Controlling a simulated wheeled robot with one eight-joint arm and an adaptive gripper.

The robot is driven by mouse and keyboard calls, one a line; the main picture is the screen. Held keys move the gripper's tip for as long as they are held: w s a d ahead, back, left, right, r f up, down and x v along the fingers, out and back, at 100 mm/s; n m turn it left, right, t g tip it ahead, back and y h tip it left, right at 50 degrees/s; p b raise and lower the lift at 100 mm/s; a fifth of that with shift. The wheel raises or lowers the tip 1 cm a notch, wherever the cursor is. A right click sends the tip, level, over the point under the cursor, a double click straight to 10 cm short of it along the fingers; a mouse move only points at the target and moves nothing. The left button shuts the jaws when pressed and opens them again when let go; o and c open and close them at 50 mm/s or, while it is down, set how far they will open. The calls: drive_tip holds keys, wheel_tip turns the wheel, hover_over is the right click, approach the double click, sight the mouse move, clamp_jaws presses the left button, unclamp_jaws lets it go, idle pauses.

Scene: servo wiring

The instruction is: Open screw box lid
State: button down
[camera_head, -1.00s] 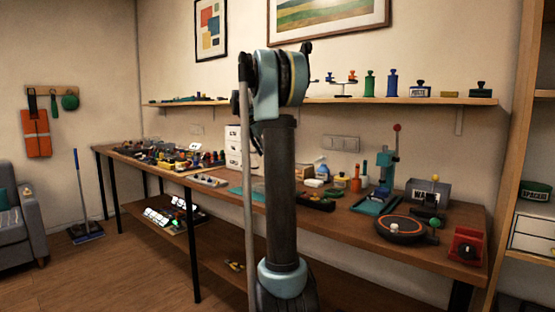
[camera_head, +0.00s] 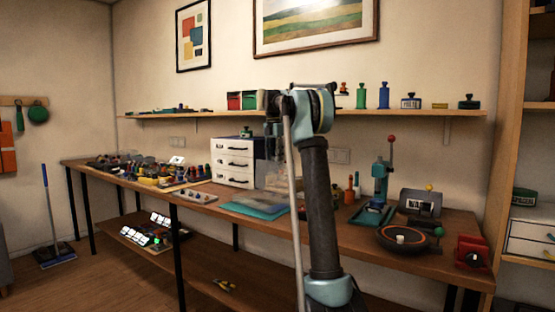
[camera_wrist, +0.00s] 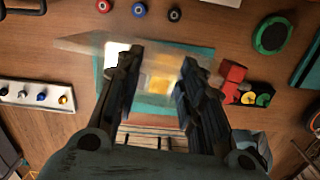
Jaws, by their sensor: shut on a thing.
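The clear screw box lid (camera_wrist: 88,43) shows as a see-through panel at the fingertips of my gripper (camera_wrist: 158,66) in the wrist view. The fingers stand on both sides of it and are shut on it. White and yellow patches (camera_wrist: 160,84) show through between the fingers; the box walls are hard to make out. In the head view, my gripper (camera_head: 276,148) is over the bench, and a pale see-through panel (camera_head: 272,177) stands below it, seemingly tilted. My arm hides part of it.
A teal mat (camera_head: 254,211) lies on the bench beneath. A white drawer unit (camera_head: 233,163) stands behind left. A white strip with knobs (camera_wrist: 38,93) and a black tray with a red block (camera_wrist: 234,80) flank the gripper. A wall shelf (camera_head: 400,112) runs above.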

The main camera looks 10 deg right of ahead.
drive_tip(key=shift+w+d+f, duration=0.25)
drive_tip(key=shift+w+d, duration=0.5)
drive_tip(key=shift+d, duration=0.2)
drive_tip(key=c, duration=1)
unclamp_jaws()
drive_tip(key=shift+c, duration=0.2)
wheel_tip(320, 180, up, 12)
drive_tip(key=shift+a, duration=0.35)
drive_tip(key=shift+s, duration=0.1)
